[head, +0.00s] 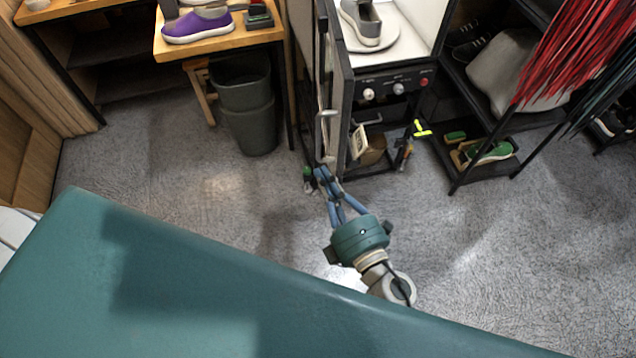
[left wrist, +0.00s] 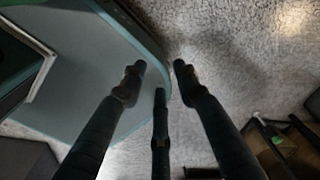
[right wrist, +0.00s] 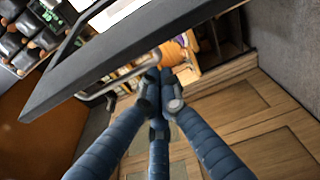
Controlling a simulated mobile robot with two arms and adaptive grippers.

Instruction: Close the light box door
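The light box (head: 424,22) stands at the top of the head view, with a white interior and a grey sneaker (head: 366,24) on a round white turntable. Its dark-framed door (head: 341,85) stands open, swung out toward me and seen nearly edge-on. A pale bar handle (head: 322,128) is on the door; the handle (right wrist: 100,92) and door frame (right wrist: 150,52) also cross the right wrist view. My right gripper (head: 322,174) is at the door's lower near edge, its fingertips together beside the handle's end. Whether they touch it is unclear. My left gripper (left wrist: 158,68) is open and empty.
A grey bin (head: 248,115) and a wooden-topped table (head: 225,40) with a purple sneaker (head: 198,25) stand left of the door. A dark rack (head: 470,172) with shoes and red laces (head: 575,50) stands right. The carpet between is mostly clear.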

